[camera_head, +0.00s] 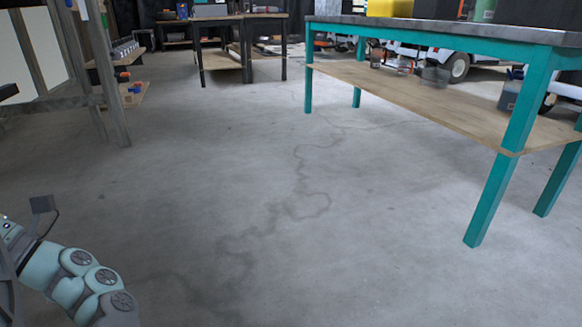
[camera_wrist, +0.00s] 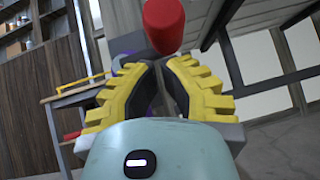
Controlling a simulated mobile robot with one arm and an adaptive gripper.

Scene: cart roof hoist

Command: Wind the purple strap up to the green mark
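In the wrist view, my gripper (camera_wrist: 158,65) has yellow ribbed fingers with dark inner pads. The fingers converge toward their tips, with a narrow gap between them. A red rounded grip (camera_wrist: 163,25) shows just beyond the tips. I cannot tell whether the fingers touch it or its dark support. Small purple patches show behind and between the fingers; I cannot tell whether they are the strap. No green mark can be made out. In the head view, part of my arm is at the lower left, and the gripper's fingers are not visible.
A teal-legged workbench (camera_head: 440,32) with a wooden lower shelf (camera_head: 440,100) stands at the right. A wooden-topped table (camera_head: 240,18) stands at the back. A timber frame (camera_head: 105,75) rises at the left. The concrete floor (camera_head: 250,160) between them is clear.

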